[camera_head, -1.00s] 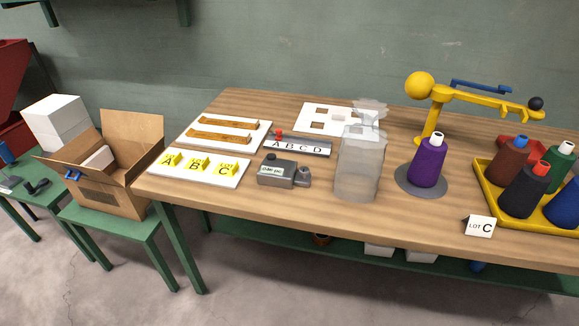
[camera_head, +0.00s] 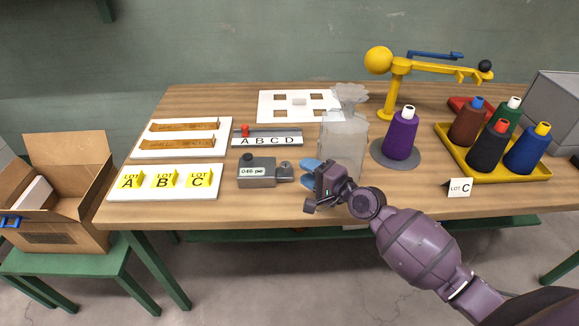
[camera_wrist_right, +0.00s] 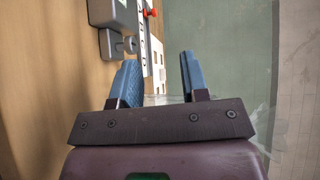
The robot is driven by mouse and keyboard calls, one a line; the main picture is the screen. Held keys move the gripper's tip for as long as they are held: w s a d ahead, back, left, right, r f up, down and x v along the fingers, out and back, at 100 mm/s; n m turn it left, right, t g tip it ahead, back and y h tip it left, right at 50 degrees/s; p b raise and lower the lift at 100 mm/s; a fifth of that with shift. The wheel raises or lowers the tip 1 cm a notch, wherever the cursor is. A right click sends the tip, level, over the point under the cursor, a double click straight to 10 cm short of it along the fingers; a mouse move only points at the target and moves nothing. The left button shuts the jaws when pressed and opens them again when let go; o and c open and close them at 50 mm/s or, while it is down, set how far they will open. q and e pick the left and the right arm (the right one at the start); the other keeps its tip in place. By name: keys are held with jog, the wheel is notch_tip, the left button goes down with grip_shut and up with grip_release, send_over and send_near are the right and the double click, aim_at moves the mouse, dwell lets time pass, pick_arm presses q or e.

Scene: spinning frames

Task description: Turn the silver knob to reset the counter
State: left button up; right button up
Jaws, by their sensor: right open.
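The counter (camera_head: 256,172) is a grey box with a display and a black button on top, near the front edge of the table. The silver knob (camera_head: 285,170) is at its right side. My right gripper (camera_head: 309,171) is open and empty just right of the knob, its blue fingers pointing at it. In the right wrist view the counter (camera_wrist_right: 127,13) and the ridged knob (camera_wrist_right: 131,44) show at the top, beyond the fingertips and nearer the left one. The fingers look apart from the knob. My left gripper is not in view.
A translucent grey shape (camera_head: 343,145) stands behind my right gripper. A purple cone (camera_head: 401,136) stands right of it, under a yellow arm stand (camera_head: 393,92). A yellow tray (camera_head: 485,174) holds several cones. White lot boards (camera_head: 208,190) and a letter strip (camera_head: 268,142) lie left and behind.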

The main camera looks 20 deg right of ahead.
jog(key=w+r+m, duration=0.1)
jog(key=w+m, duration=0.1)
jog(key=m, duration=0.4)
jog(key=m+t+b, duration=0.1)
jog(key=m+b, duration=0.5)
jog(key=m, duration=0.6)
send_near(289, 166)
jog(key=shift+w+a+f+y, duration=0.15)
jog(key=shift+w+a+f, duration=0.05)
jog(key=shift+w+f, duration=0.2)
jog(key=shift+w+a+f+y, duration=0.15)
jog(key=shift+w+a+f, duration=0.1)
jog(key=shift+w, duration=0.25)
jog(key=shift+w+a+r+p, duration=0.3)
jog(key=shift+w+r+p, duration=0.1)
jog(key=shift+w, duration=0.2)
jog(key=x, duration=0.5)
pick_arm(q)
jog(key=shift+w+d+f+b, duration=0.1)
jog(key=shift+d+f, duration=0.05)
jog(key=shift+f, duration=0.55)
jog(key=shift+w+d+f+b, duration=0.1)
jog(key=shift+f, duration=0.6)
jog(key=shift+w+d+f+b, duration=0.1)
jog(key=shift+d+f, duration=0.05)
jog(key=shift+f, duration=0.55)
pick_arm(e)
jog(key=shift+w+a, duration=0.25)
jog(key=shift+w, duration=0.35)
